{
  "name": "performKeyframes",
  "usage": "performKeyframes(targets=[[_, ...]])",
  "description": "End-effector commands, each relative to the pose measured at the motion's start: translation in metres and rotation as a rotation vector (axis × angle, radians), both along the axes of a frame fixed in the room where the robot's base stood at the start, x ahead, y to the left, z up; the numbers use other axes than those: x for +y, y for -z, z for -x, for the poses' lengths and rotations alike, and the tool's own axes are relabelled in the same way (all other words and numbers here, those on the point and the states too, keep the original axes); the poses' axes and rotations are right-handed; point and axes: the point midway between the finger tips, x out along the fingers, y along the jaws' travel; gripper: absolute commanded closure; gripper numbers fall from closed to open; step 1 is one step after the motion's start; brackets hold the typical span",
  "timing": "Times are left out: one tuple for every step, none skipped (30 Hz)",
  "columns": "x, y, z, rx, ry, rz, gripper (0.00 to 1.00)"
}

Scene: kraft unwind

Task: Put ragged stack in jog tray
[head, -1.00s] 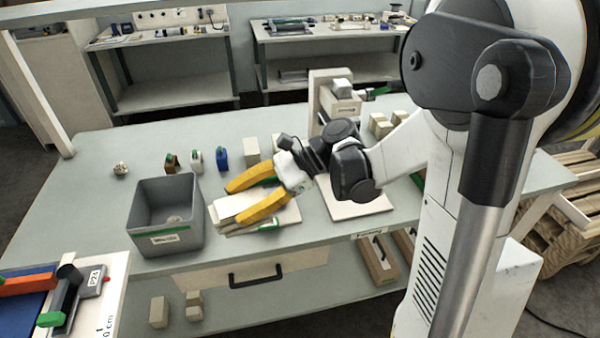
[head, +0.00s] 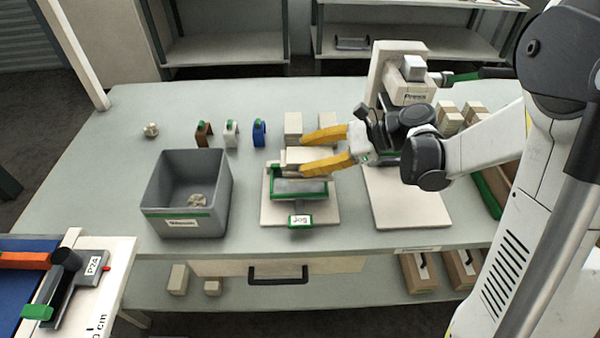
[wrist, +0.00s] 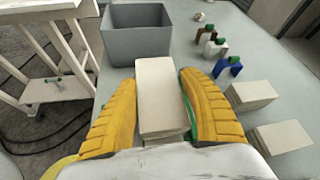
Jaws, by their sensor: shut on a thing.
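The ragged stack, a pale block of sheets (head: 300,155), is between the yellow fingers of my gripper (head: 302,153) in the head view. In the wrist view the stack (wrist: 158,90) fills the space between both fingers (wrist: 158,78). My gripper is shut on it. The jog tray (head: 299,205), green-edged with a grey bed and a "Jog" label, sits on a pale board. The stack shows at the tray's back edge; whether it touches the tray I cannot tell. The tray is mostly hidden in the wrist view.
A grey bin (head: 185,226) stands left of the tray with a crumpled piece inside. Brown, white and blue holders (head: 231,133) stand behind. A pale block (head: 292,128) is close behind the gripper. A press (head: 408,85) stands to the right.

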Motion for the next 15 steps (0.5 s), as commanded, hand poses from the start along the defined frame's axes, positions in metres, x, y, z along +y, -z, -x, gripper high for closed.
performKeyframes(targets=[[0.008,0.008,-0.005,0.0,-0.002,-0.001,0.87],[0.011,0.01,-0.008,0.0,-0.001,-0.001,0.87],[0.015,0.012,-0.011,0.001,-0.002,-0.001,0.87],[0.017,0.014,-0.012,0.001,-0.002,-0.001,0.87],[0.018,0.014,-0.013,0.0,-0.001,-0.001,0.87],[0.019,0.015,-0.015,0.0,0.0,0.0,0.87],[0.02,0.016,-0.015,0.0,0.001,0.0,0.87],[0.02,0.018,-0.016,0.0,0.001,0.0,0.87],[0.02,0.022,-0.016,0.0,0.001,0.0,0.87],[0.02,0.026,-0.016,0.0,0.001,0.0,0.87],[0.02,0.03,-0.016,0.0,0.001,0.0,0.87],[0.02,0.037,-0.016,0.0,0.001,0.0,0.87],[0.02,0.043,-0.016,0.0,0.001,0.0,0.87],[0.02,0.048,-0.016,0.0,0.001,0.0,0.87],[0.02,0.053,-0.016,0.0,0.001,0.0,0.87]])
